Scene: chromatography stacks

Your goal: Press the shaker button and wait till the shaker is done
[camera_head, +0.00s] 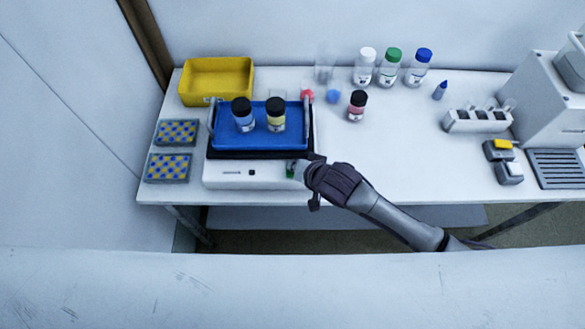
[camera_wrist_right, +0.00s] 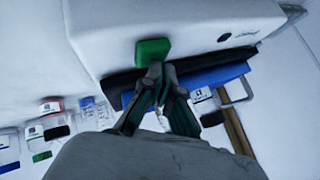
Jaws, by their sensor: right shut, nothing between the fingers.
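The shaker has a white base (camera_head: 220,178) and a blue tray (camera_head: 263,145), and stands at the left front of the table. Two dark-capped bottles (camera_head: 242,115) (camera_head: 276,115) stand on the tray. The green button (camera_head: 290,169) is at the right of the base front. My right gripper (camera_head: 301,171) is shut and empty, its tips at the button. In the right wrist view, the gripper tips (camera_wrist_right: 162,78) overlap the lower edge of the green button (camera_wrist_right: 153,51). I cannot tell whether they touch or press it. My left gripper is not in view.
A yellow bin (camera_head: 217,80) and two blue-yellow racks (camera_head: 177,133) (camera_head: 168,168) are left of the shaker. Several capped bottles (camera_head: 390,68) stand at the back. A vial holder (camera_head: 478,120) and a machine (camera_head: 545,95) are at the right. The table's front middle is clear.

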